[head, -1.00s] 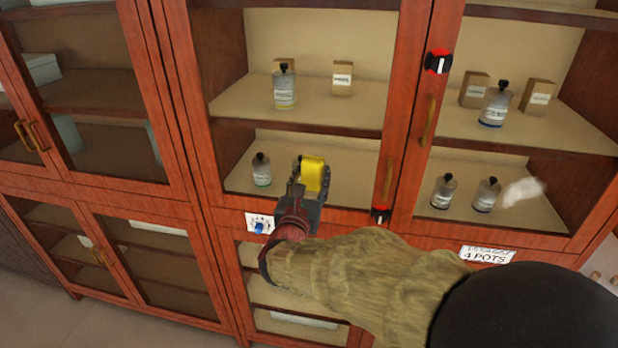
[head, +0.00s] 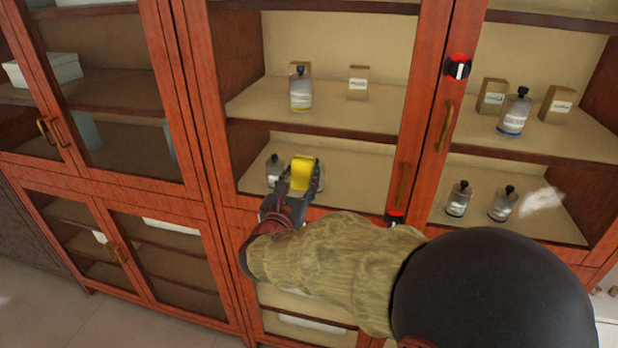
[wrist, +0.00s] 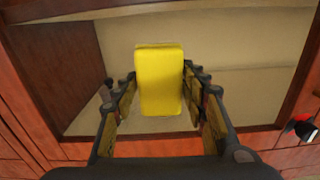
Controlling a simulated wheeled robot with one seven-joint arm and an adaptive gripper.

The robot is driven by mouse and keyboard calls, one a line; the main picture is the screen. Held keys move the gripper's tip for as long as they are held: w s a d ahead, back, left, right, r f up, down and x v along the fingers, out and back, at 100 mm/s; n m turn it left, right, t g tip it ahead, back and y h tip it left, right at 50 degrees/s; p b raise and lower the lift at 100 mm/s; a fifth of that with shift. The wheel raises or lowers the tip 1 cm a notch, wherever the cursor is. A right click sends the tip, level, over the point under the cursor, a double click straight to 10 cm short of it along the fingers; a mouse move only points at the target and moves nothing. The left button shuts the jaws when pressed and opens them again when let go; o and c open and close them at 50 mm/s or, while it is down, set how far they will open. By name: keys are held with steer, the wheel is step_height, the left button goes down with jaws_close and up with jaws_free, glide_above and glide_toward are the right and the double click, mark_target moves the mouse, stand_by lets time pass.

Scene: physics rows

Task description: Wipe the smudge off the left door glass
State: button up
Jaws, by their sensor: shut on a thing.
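My gripper (head: 297,183) is shut on a yellow sponge (head: 303,170), which also shows upright between the fingers in the wrist view (wrist: 160,82). The sponge is in front of the lower part of the left door glass (head: 345,170); I cannot tell whether it touches. A whitish smudge (head: 543,199) shows low on the right door, right of the small bottles. I make out no smudge on the left door glass; the gripper and sponge hide part of it.
Bottles and boxes stand on shelves behind the glass, such as a bottle (head: 301,90) on the left. Handles stick out on the left door (head: 403,185) and right door (head: 446,126). A red-and-black latch (head: 458,67) sits on the frame between them.

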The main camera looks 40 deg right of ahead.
mark_target(281, 165)
steer(key=shift+w+a, duration=1.05)
steer(key=shift+w, duration=0.25)
steer(key=shift+w+a, duration=1)
steer(key=shift+w, duration=0.25)
steer(key=p+v, duration=0.1)
steer(key=v, duration=0.5)
steer(key=shift+s, duration=0.1)
steer(key=shift+p+v, duration=0.4)
steer(key=shift+v, duration=1.05)
